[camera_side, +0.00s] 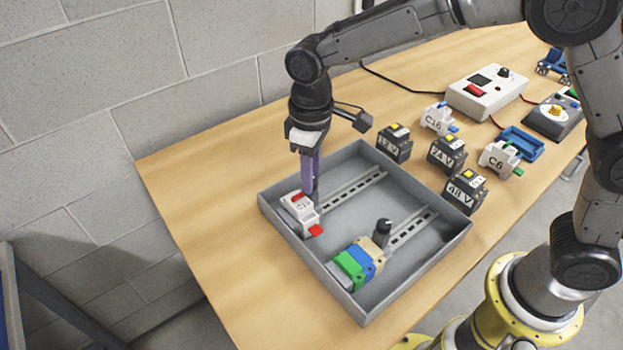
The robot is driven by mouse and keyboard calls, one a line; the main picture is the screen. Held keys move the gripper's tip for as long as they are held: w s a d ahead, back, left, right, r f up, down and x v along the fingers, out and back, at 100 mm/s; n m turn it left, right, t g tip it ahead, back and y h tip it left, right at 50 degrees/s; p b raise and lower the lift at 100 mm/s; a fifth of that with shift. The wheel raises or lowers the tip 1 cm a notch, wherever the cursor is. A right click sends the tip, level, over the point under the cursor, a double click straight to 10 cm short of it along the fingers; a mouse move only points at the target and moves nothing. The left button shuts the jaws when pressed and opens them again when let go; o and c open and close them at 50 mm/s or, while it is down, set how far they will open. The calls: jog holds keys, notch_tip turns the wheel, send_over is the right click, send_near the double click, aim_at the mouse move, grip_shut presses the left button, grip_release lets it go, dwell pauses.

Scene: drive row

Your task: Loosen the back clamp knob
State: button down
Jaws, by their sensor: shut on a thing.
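My gripper (309,188) points straight down into the grey tray (362,318), its purple fingers shut at the right end of the white breaker (299,209) with red levers. The breaker sits on the back rail (350,190), the one closer to the wall. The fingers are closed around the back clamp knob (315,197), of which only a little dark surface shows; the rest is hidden.
Power supplies marked 12 V, 24 V and 48 V (466,189) stand right of the tray, with breakers marked C16 (438,118) and C6 (499,157). A blue bin (521,143) and a white control box (487,95) lie farther right. The table left of the tray is clear.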

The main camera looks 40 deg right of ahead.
jog(key=n, duration=0.3)
jog(key=shift+n, duration=0.4)
jog(key=n, duration=0.4)
jog(key=shift+n, duration=0.4)
grip_release()
jog(key=shift+r, duration=0.1)
jog(key=shift+r, duration=3.45)
